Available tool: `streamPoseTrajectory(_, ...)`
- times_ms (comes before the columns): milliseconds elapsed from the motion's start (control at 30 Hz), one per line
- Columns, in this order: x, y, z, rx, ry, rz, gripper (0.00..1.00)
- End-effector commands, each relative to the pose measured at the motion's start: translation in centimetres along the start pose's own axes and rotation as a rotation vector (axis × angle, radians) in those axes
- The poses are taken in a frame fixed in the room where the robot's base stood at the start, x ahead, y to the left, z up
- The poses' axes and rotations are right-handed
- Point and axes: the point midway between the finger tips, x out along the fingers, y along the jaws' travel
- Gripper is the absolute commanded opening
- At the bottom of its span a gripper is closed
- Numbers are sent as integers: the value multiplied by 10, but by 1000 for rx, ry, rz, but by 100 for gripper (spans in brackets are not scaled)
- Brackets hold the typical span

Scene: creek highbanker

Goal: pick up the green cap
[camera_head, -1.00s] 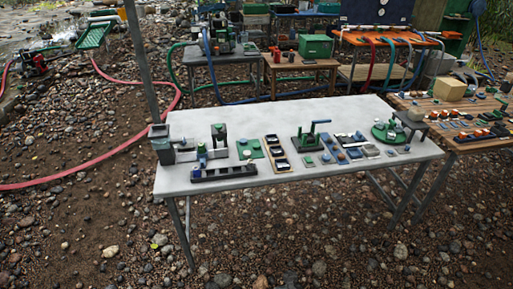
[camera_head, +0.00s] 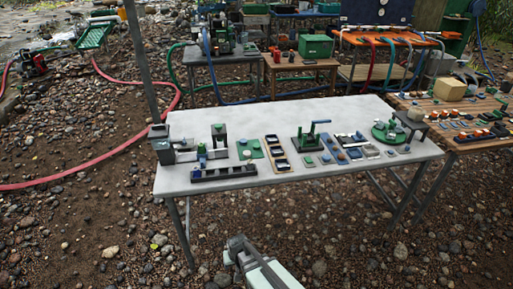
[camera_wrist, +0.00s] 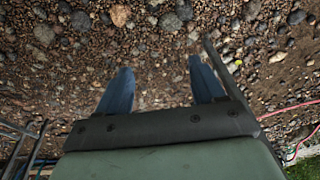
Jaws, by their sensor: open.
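I cannot tell for certain which piece is the green cap. Several small green parts lie on the grey table (camera_head: 230,118), among them a small green piece (camera_head: 309,160) near the middle. A green round tray (camera_head: 388,131) with small parts stands at the right, and a green mat (camera_head: 249,148) lies left of centre. In the wrist view my gripper (camera_wrist: 160,75) has its two blue fingers apart, with only stony ground behind them. In the head view my arm shows at the bottom, in front of the table and apart from it.
A long black tray (camera_head: 224,172) and a tan divided tray (camera_head: 277,153) lie along the table's front. A green press-like stand (camera_head: 308,140) rises mid-table. A brown table (camera_head: 465,118) with many parts adjoins at right. The table's back strip is clear.

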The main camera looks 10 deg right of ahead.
Motion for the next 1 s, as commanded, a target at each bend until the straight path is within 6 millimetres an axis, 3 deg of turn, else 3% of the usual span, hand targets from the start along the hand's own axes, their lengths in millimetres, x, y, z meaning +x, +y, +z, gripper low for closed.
streamPoseTrajectory(33, -7, -18, -27, -10, 59, -17, 68)
streamPoseTrajectory(300, -67, -112, -140, -40, 349, -129, 68)
streamPoseTrajectory(600, -167, -224, -236, -63, 642, -292, 68)
streamPoseTrajectory(800, -223, -263, -278, -81, 775, -353, 68)
streamPoseTrajectory(1000, -269, -267, -322, -111, 883, -351, 68)
